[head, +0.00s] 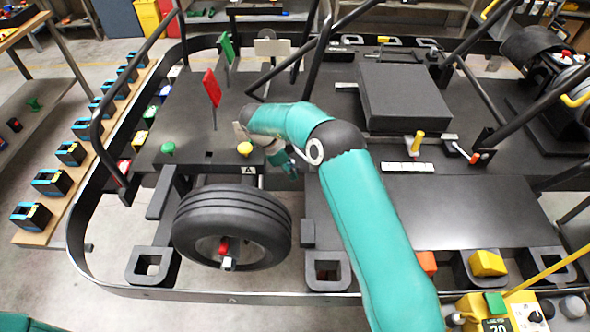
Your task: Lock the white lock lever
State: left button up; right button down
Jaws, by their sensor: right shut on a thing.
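My right gripper (286,165) is at the end of the teal arm that crosses the middle of the head view. It points down at the edge of the dark deck, just above and right of the black tyre (233,215). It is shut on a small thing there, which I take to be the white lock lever. The jaws and wrist hide most of it, so I cannot tell its angle. A white label with the letter A (248,170) sits just left of the gripper. My left gripper is out of view.
A red flag (211,87), a green flag (227,47) and a pale plate (271,47) stand on the deck. A dark box (405,96) lies to the right. Black tubes frame the kart.

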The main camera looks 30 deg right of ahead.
jog(key=shift+w+a+m, duration=0.15)
jog(key=shift+m, duration=0.15)
jog(key=c, duration=1.1)
grip_release()
jog(key=shift+r, duration=0.1)
jog(key=v, duration=1.1)
jog(key=shift+w+a+r, duration=0.15)
jog(key=shift+w+r, duration=0.05)
jog(key=shift+r, duration=0.1)
